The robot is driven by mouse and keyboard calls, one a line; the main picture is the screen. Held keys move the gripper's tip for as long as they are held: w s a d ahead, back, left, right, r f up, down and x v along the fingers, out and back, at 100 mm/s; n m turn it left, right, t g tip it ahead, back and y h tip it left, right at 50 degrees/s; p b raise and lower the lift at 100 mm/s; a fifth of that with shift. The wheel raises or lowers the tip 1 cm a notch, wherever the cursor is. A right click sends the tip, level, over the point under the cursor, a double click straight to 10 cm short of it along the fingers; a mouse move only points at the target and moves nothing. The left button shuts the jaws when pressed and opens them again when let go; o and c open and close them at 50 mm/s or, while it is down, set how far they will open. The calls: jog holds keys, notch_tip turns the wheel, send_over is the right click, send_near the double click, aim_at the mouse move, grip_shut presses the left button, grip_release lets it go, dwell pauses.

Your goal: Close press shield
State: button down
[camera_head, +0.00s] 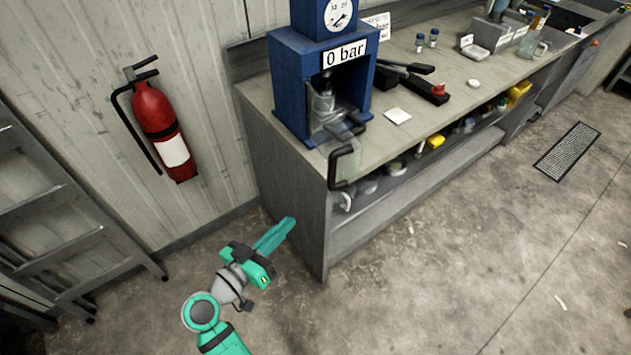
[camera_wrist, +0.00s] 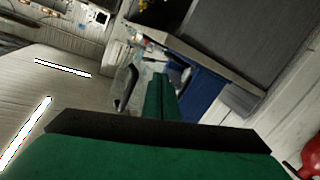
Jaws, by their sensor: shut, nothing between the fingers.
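The blue press (camera_head: 285,85) stands at the near left end of the workbench, with a "0 bar" label above its opening. Its clear shield (camera_head: 340,128) sticks out from the front of the opening, which is uncovered. The shield's black handle (camera_head: 333,168) hangs out past the bench's front edge. My gripper (camera_head: 286,225) is shut and empty, below and left of the handle, beside the bench end and apart from it. In the wrist view the fingers (camera_wrist: 161,95) point toward the blue press (camera_wrist: 207,92), with the black handle (camera_wrist: 126,87) just left of them.
The workbench (camera_head: 455,88) carries a black tool (camera_head: 412,82), a white square (camera_head: 397,116) and small bottles. Its lower shelf holds several items. A fire extinguisher (camera_head: 158,120) hangs on the left wall, and a ladder (camera_head: 60,225) leans there.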

jog(key=s+a+r+m+g+h, duration=0.2)
jog(key=a+r+m+h, duration=0.15)
jog(key=r+m, duration=0.4)
jog(key=s+r+x, duration=0.1)
jog(key=r+x, duration=0.1)
jog(key=x, duration=1.1)
jog(key=shift+w+d+r+n+g+h, duration=0.25)
jog(key=shift+d+n+g+h, duration=0.15)
jog(key=shift+d, duration=0.25)
